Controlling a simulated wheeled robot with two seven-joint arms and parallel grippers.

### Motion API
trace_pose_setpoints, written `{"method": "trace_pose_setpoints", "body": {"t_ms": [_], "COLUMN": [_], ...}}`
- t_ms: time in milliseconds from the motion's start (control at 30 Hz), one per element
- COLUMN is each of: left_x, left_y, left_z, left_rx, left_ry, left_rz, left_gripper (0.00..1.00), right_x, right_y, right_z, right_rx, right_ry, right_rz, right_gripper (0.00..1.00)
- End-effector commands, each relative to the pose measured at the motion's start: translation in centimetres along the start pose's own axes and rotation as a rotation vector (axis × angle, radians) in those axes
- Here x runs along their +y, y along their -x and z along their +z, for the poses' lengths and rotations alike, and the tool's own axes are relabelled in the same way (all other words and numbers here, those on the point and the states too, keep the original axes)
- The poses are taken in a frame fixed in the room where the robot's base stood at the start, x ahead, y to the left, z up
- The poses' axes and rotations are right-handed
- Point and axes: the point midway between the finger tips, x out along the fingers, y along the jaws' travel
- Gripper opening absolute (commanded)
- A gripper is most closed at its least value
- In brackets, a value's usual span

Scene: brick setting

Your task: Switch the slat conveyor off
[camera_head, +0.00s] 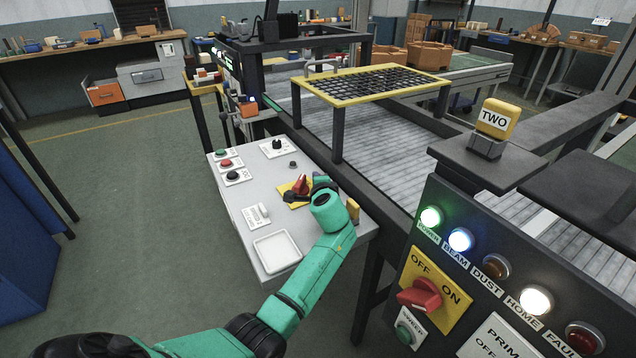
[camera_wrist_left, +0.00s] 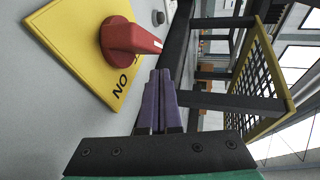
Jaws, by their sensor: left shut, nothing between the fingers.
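The slat conveyor (camera_head: 385,150) is a bed of grey slats running under a yellow-framed mesh guard. A grey control panel (camera_head: 235,205) stands beside it. On it a red rotary knob (camera_head: 300,184) sits on a yellow plate, partly hidden by my left wrist. The left wrist view shows this knob (camera_wrist_left: 130,38) with a white mark at its tip and the word ON on the plate (camera_wrist_left: 75,35). My left gripper (camera_wrist_left: 158,72) has its purple fingers together and empty, close beside the knob; I cannot tell whether they touch. My right gripper is in neither view.
A nearer panel at right has a second red knob (camera_head: 420,294) on a yellow OFF/ON plate (camera_head: 440,275) and several lamps. A yellow block marked TWO (camera_head: 497,118) stands above it. The mesh guard (camera_head: 370,86) rises beyond my left wrist.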

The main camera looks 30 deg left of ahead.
Motion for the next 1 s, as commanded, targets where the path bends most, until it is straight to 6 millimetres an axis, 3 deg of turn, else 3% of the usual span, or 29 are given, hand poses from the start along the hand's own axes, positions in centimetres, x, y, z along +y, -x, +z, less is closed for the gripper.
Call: {"method": "trace_pose_setpoints", "body": {"t_ms": [167,600,733,1000], "left_x": [-0.1,0.1,0.0,0.0], "left_y": [2.9,12.9,14.1,14.2], "left_z": [0.0,0.0,0.0,0.0], "left_rx": [0.002,0.001,0.0,0.0], "left_ry": [0.003,0.002,0.001,0.001], "left_rz": [0.002,0.002,0.0,0.0], "left_gripper": [0.0,0.0,0.0,0.0], "right_x": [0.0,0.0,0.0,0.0], "right_y": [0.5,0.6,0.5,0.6], "right_z": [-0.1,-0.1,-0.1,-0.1], "right_rx": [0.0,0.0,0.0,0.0], "right_ry": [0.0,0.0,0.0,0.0], "right_rz": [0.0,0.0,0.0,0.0], "right_gripper": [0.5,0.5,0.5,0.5]}}
